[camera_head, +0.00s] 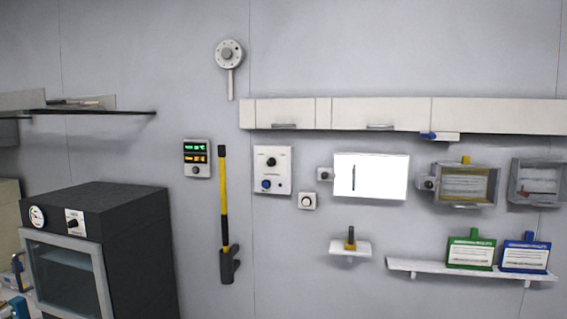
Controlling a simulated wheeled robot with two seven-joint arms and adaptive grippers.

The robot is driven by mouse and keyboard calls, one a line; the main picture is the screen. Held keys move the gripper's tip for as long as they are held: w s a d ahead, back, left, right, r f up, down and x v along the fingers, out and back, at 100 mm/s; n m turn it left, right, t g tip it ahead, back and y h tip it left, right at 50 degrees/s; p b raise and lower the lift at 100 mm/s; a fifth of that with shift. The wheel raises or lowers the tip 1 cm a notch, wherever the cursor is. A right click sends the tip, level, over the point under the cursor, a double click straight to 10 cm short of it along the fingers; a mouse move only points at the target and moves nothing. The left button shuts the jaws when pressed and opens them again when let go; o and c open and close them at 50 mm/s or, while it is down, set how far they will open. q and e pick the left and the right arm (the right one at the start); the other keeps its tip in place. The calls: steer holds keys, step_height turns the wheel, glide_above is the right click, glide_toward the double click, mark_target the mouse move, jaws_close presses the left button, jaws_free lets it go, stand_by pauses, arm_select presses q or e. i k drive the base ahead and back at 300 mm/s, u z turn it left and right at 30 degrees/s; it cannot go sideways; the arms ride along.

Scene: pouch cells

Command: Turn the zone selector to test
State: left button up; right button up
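A white wall panel (285,157) carries a black knob (271,161) at the top and a blue knob (266,184) below it. A small white square plate with a round dial (307,201) is on the wall to its lower right. The labels are too small to read, so I cannot tell which of these is the zone selector or where it points. Neither of my grippers is in view.
A black oven-like cabinet (140,215) stands at the left, with a black knob (72,223) on its front. A yellow-and-black handle (224,200) hangs beside the panel. White cupboards (380,114) run above. A shelf (430,268) holds green and blue tagged cards.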

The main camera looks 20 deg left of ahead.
mark_target(271, 162)
steer(key=u, duration=0.2)
steer(key=i, duration=0.65)
steer(key=u, duration=1.15)
steer(key=i, duration=0.55)
steer(key=u, duration=0.55)
